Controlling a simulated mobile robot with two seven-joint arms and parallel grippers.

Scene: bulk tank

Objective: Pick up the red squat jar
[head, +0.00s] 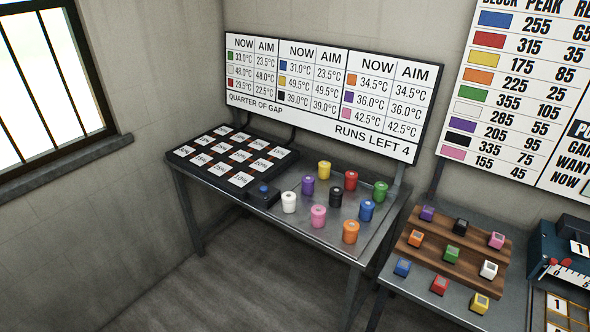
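The red squat jar (351,180) stands upright on the metal table (340,246), toward its back right. A yellow jar (324,170) is to its left, a green jar (380,191) to its right, and a black jar (336,196) in front of it on the left. A blue jar (366,210) is in front on the right. Neither of my grippers shows in the head view.
Purple (308,185), white (289,202), pink (318,216) and orange (350,231) jars share the table. A black tray of cards (213,181) and a button box (263,194) are at left. A wooden rack of coloured blocks (467,262) is on the right table.

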